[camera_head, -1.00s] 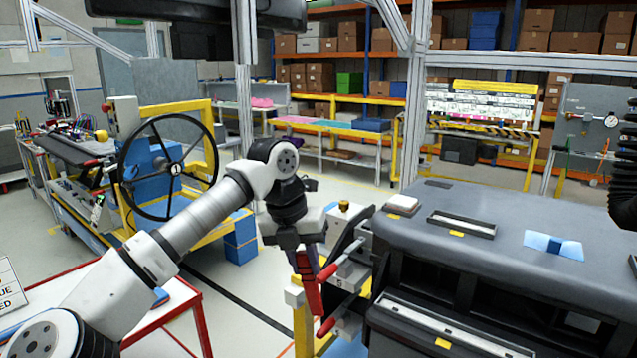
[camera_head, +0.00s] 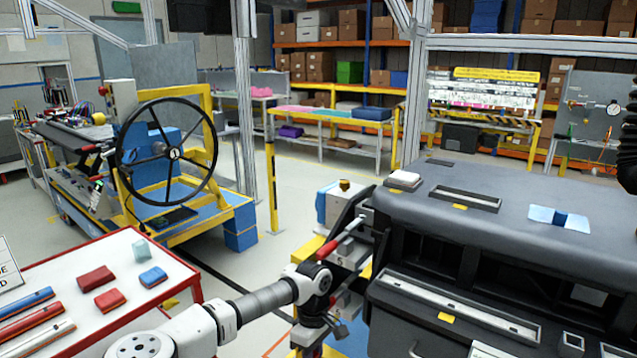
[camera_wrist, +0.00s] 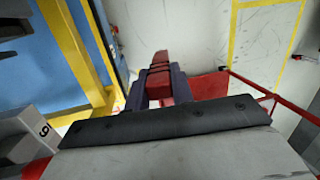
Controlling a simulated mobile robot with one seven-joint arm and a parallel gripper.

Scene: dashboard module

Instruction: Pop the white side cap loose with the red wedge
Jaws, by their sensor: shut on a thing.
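The red wedge (camera_wrist: 159,75) is gripped between the two dark fingers of my gripper (camera_wrist: 158,88) in the wrist view, its narrow end reaching out past the fingertips. A white piece (camera_head: 404,179) sits on the module's top left corner. I cannot tell whether it is the side cap. No other cap on the module's left end can be made out behind my arm and the fixture.
Red-handled clamps (camera_head: 327,250) and yellow fixture posts stand at the module's left end, close to my arm. A red-edged table (camera_head: 60,285) with red and blue blocks and rods is at lower left. A black steering wheel (camera_head: 167,152) stands behind it. Floor between is open.

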